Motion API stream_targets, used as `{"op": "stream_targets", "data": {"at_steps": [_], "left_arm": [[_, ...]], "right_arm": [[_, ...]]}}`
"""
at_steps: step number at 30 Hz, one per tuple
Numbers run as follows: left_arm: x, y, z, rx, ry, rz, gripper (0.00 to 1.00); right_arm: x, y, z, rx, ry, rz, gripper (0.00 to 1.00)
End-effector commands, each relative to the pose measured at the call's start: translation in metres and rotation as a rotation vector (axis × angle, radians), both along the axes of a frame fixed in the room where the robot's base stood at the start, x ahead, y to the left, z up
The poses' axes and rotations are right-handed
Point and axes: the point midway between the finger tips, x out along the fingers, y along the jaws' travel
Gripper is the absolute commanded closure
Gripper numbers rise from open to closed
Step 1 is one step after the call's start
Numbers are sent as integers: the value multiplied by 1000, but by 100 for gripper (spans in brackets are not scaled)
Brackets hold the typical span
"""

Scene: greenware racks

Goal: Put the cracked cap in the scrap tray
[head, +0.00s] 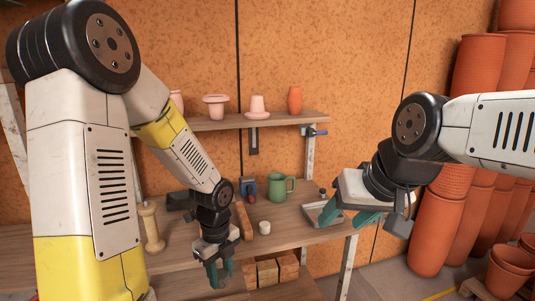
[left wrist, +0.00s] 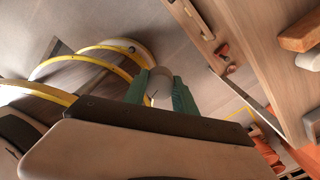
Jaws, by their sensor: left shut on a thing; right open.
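My left gripper (head: 219,274) is shut in front of the table's front edge, low in the head view. In the left wrist view its green fingers (left wrist: 161,92) close around a small pale cap (left wrist: 160,86) with a thin dark line on its side, the cracked cap. The cap is hidden in the head view. A grey shallow tray (head: 312,211), likely the scrap tray, lies on the table at the right, partly hidden by my right gripper (head: 347,217). The right gripper is open, over the tray's right side.
A small white cap-like piece (head: 264,228) stands on the table (head: 290,233). A wooden spindle (head: 152,229) stands at left. Stacked terracotta pots (head: 455,190) fill the right side.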

Motion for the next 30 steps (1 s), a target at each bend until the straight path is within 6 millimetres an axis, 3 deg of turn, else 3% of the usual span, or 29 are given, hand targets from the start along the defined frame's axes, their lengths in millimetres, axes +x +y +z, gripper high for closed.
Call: {"op": "stream_targets", "data": {"at_steps": [8, 17, 30], "left_arm": [[9, 2, -3, -1, 2, 195, 100], [26, 7, -8, -4, 2, 564, 100], [70, 21, -23, -4, 3, 1566, 100]], "right_arm": [[0, 0, 0, 0, 2, 0, 46], [0, 0, 0, 0, 2, 0, 46], [0, 0, 0, 0, 2, 0, 46]]}}
